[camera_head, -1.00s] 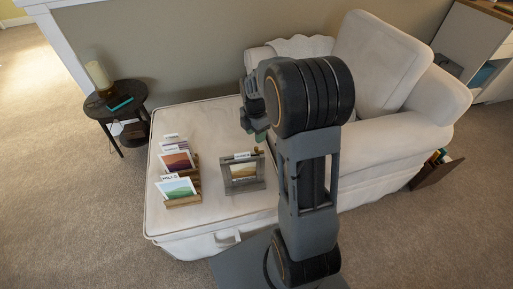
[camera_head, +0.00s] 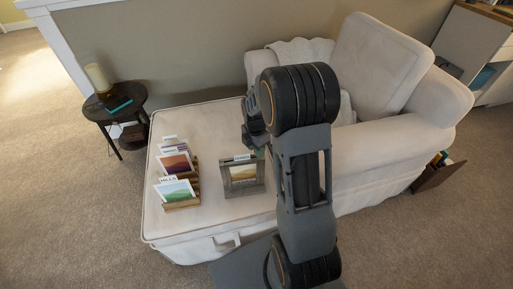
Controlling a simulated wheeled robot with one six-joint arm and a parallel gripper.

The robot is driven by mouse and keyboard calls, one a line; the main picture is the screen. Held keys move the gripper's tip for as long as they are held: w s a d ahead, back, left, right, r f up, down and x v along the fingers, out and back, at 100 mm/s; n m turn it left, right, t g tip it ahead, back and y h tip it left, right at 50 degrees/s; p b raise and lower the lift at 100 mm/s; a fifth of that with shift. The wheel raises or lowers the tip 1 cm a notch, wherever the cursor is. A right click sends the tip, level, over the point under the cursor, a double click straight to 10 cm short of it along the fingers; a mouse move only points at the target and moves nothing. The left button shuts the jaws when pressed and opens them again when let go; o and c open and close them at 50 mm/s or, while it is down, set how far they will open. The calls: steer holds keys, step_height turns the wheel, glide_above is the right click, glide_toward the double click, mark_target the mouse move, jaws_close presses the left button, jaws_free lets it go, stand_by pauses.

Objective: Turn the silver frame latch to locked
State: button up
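A grey picture frame (camera_head: 243,188) with a small landscape picture and a label on top stands on the cream ottoman (camera_head: 215,125). Its silver latch cannot be made out in this view. My gripper (camera_head: 254,148) is just above and behind the frame's upper right, partly hidden by my own arm. Its fingers are too small and covered to show whether they are open or shut, or whether they touch the frame.
Several colored cards (camera_head: 176,190) stand in wooden holders at the ottoman's left. A cream armchair (camera_head: 385,70) stands behind and right. A dark side table (camera_head: 118,108) with a lamp (camera_head: 99,78) stands at left. Carpet at front left is free.

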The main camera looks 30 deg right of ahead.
jaws_close()
steer(key=m+p, duration=0.1)
steer(key=m, duration=0.2)
steer(key=shift+r+m, duration=0.1)
steer(key=shift+m, duration=0.3)
steer(key=shift+m+p, duration=0.7)
steer(key=shift+m, duration=1)
steer(key=shift+o, duration=0.9)
jaws_free()
